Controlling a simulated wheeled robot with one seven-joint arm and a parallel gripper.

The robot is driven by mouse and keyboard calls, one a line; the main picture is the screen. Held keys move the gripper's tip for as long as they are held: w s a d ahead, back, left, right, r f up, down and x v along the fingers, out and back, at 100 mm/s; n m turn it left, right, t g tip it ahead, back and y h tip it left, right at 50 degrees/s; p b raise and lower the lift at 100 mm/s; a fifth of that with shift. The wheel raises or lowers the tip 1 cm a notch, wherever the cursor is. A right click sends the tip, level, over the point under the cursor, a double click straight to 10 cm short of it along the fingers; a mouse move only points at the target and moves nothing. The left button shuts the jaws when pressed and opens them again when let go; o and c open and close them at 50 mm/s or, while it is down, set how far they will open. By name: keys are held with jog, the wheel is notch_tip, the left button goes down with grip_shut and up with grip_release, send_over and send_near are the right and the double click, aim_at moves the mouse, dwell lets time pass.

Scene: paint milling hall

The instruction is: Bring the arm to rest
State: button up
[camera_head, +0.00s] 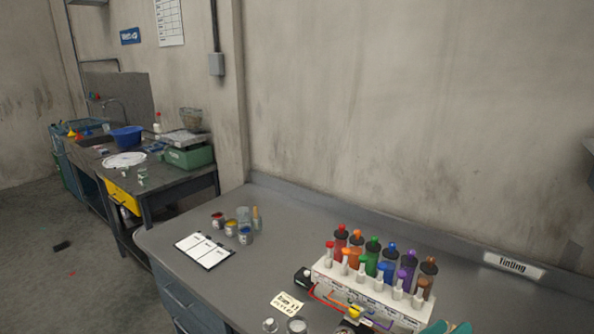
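My arm and gripper do not show in the head camera view. The grey tinting bench (300,222) fills the lower middle and right. On it stands a white rack (370,293) with several colorant bottles, among them a red one (341,238) and a brown one (428,268). A teal object (440,326) is cut off by the bottom edge, and I cannot tell what it is.
A handwritten note (287,303) lies near the rack. A second bench with a green scale (188,156) and blue basin (126,137) stands back left. Floor shows at left.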

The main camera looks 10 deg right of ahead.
jog(key=w+a+f+n+t+y, duration=0.3)
jog(key=w+a+f+n+t, duration=0.1)
jog(key=a+f+n+t, duration=0.3)
jog(key=s+a+f+n+t+y, duration=0.45)
jog(key=a+f+y, duration=0.35)
jog(key=a+f, duration=0.45)
jog(key=s+a+f+m+y, duration=0.1)
jog(key=s+a+m+y, duration=0.1)
jog(key=s+a, duration=0.7)
jog(key=s+a+f+m+g+y, duration=0.1)
jog(key=s+a+f+m+y, duration=0.1)
jog(key=s+a, duration=0.8)
jog(key=s+m+y, duration=0.1)
jog(key=s, duration=0.2)
jog(key=shift+s+f+y, duration=0.15)
jog(key=shift+f+y, duration=0.15)
jog(key=shift+g, duration=0.25)
jog(key=shift+c, duration=0.5)
